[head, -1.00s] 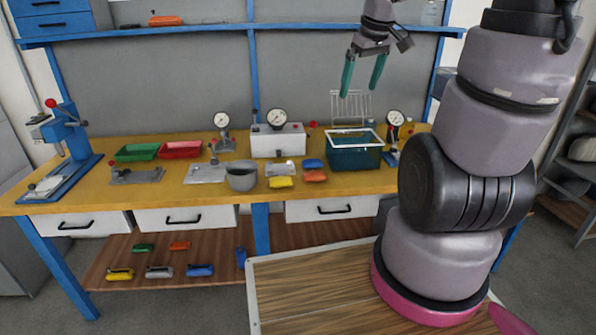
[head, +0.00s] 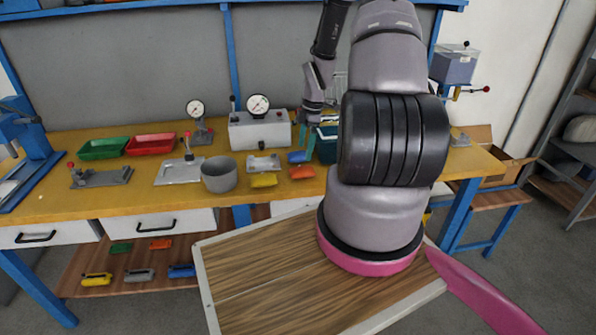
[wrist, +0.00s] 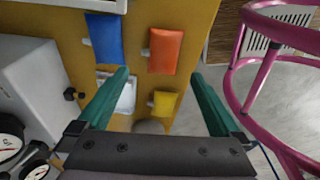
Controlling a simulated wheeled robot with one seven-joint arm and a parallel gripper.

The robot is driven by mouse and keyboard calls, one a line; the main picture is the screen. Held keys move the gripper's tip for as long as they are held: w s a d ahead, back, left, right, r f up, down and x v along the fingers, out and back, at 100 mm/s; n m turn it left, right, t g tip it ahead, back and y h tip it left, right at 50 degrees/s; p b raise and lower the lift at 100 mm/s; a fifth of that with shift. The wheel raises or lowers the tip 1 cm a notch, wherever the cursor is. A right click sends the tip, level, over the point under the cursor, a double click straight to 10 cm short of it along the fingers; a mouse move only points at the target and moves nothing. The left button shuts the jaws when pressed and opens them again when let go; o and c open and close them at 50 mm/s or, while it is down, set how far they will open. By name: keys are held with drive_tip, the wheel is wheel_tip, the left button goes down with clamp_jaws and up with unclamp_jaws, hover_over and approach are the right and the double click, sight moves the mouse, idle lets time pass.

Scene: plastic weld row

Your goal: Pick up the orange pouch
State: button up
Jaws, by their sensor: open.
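The orange pouch (head: 302,172) lies flat near the front edge of the yellow table, just in front of the blue pouch (head: 299,157) and right of the yellow pouch (head: 264,181). In the wrist view the orange pouch (wrist: 165,50) shows whole, with a pale cap on its left side. My gripper (wrist: 160,75) is open and empty, its green fingers on either side of the pouch's near end in that view. It appears to be above the pouch, apart from it. In the head view my gripper (head: 293,142) is small and partly hard to make out near the blue pouch.
The teal bin (head: 326,149) stands right of the pouches, partly behind my arm. A grey pot (head: 219,174), a metal fixture (head: 263,163) and a white gauge box (head: 260,132) are to the left and behind. A pink tubular frame (wrist: 245,65) is at the right in the wrist view.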

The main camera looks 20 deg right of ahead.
sight(302, 167)
drive_tip(key=f, duration=0.5)
drive_tip(key=a+f, duration=0.1)
drive_tip(key=f, duration=0.2)
drive_tip(key=shift+w+f, duration=0.1)
drive_tip(key=shift+f, duration=0.2)
drive_tip(key=c, duration=1.1)
drive_tip(key=shift+r, duration=0.1)
wheel_tip(302, 167, up, 10)
drive_tip(key=shift+f, duration=0.1)
